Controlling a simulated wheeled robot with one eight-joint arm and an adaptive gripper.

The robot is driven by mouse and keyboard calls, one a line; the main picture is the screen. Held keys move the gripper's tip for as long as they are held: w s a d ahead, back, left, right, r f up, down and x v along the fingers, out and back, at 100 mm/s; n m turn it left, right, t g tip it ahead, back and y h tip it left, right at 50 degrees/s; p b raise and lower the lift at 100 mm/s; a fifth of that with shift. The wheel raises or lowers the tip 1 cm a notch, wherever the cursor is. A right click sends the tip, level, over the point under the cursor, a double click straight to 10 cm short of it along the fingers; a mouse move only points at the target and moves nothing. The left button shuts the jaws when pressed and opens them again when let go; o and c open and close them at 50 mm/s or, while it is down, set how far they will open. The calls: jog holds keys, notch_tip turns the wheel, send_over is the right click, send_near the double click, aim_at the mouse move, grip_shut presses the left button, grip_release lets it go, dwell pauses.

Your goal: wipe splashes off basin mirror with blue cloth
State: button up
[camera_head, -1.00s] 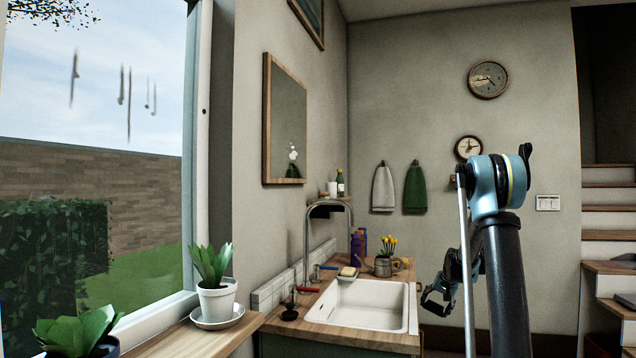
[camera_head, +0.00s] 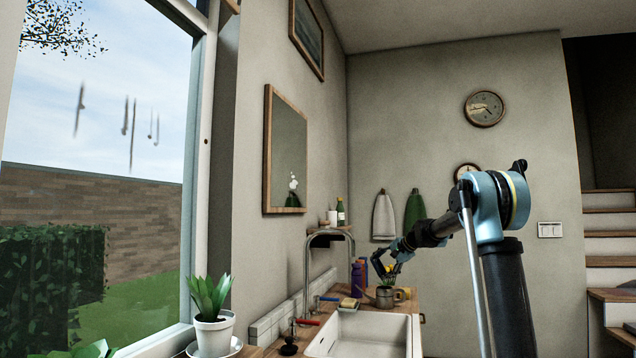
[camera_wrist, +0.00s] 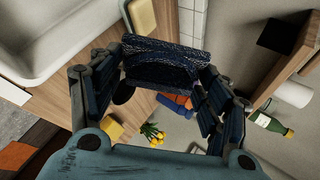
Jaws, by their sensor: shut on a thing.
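The basin mirror (camera_head: 287,140) has a wooden frame and hangs on the left wall above the basin. A pale mark over a dark green patch (camera_head: 292,190) shows low in its glass; I cannot tell if it is a splash or a reflection. My gripper (camera_head: 377,263) is above the back of the counter, by the yellow flowers, to the right of the mirror and lower than it. In the wrist view my gripper (camera_wrist: 160,75) is shut on the folded dark blue cloth (camera_wrist: 163,62). The cloth cannot be made out in the head view. The mirror is not in the wrist view.
A curved tap (camera_head: 308,270) rises beside the white basin (camera_head: 370,335). Bottles, a metal mug (camera_head: 385,296) and flowers stand behind it. A small shelf (camera_head: 330,231) with a green bottle (camera_head: 340,212) juts below the mirror's right side. A potted plant (camera_head: 213,330) stands by the window.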

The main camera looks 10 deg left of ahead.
aim_at(299, 183)
jog(key=s+a+r+m+t+y, duration=0.1)
jog(key=s+a+r, duration=0.65)
jog(key=r, duration=0.45)
jog(key=s+a+r+m+t+y, duration=0.1)
jog(key=s+a+r+y, duration=0.1)
jog(key=s+a+r, duration=0.7)
jog(key=s+a+r+m+t+y, duration=0.1)
jog(key=s+a+r, duration=0.45)
jog(key=r, duration=0.85)
jog(key=w+a, duration=0.2)
jog(key=a, duration=0.5)
jog(key=shift+a, duration=0.2)
jog(key=shift+w+a+r, duration=0.1)
jog(key=shift+w+a, duration=0.1)
jog(key=shift+a, duration=0.8)
jog(key=shift+w+d+m, duration=0.2)
jog(key=shift+w+m, duration=0.1)
jog(key=shift+w, duration=1.45)
jog(key=shift+w+d, duration=0.1)
jog(key=shift+w, duration=3.45)
